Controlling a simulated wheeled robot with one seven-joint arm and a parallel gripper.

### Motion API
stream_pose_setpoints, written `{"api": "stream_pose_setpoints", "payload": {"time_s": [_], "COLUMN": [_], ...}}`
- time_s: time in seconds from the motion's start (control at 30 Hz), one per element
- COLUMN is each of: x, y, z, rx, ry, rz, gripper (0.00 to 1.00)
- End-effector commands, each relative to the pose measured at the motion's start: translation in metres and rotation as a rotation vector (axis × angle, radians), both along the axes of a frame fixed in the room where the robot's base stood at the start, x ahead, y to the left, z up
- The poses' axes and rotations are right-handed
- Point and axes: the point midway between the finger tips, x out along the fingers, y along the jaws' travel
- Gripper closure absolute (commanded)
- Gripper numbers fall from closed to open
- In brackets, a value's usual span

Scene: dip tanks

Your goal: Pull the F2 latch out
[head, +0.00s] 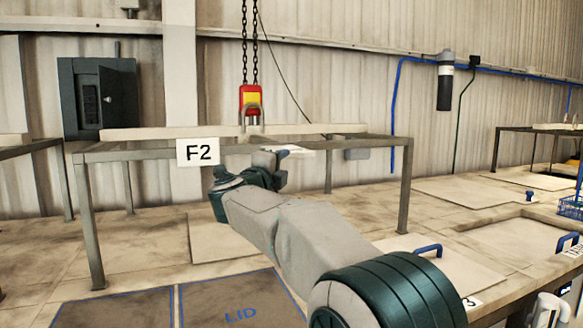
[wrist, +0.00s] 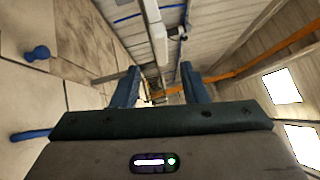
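The F2 sign (head: 198,152) hangs on the front rail of a grey metal frame (head: 404,190). My gripper (head: 285,160) is at the front rail, just right of the sign, and partly hidden by my own arm. In the wrist view my gripper (wrist: 160,92) has its two dark fingers apart, with no object clearly held between them. A metal rail (wrist: 157,40) with a small pale box on it runs away beyond the fingers. I cannot make out the F2 latch with certainty; a small grey box (head: 357,154) shows under the frame's right part.
A red and yellow hoist block (head: 251,102) hangs on chains above the frame. A dark cabinet (head: 98,98) is on the back wall. Below lie floor covers, one dark and marked LID (head: 240,312). A blue handle (head: 428,250) stands on a cover at right.

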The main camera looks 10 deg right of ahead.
Motion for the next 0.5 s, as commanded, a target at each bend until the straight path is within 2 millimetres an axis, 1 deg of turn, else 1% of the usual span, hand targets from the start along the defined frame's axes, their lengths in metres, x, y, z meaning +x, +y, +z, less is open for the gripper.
{"api": "stream_pose_setpoints", "payload": {"time_s": [0.03,0.2,0.33,0.5], "x": [-0.009,-0.028,-0.034,-0.035], "y": [0.006,0.019,0.023,0.024], "z": [-0.004,-0.006,-0.006,-0.006], "rx": [0.000,-0.002,-0.001,-0.001], "ry": [-0.001,0.000,0.000,0.001], "rz": [0.002,0.001,-0.001,-0.001], "gripper": [0.60,0.60,0.60,0.60]}}
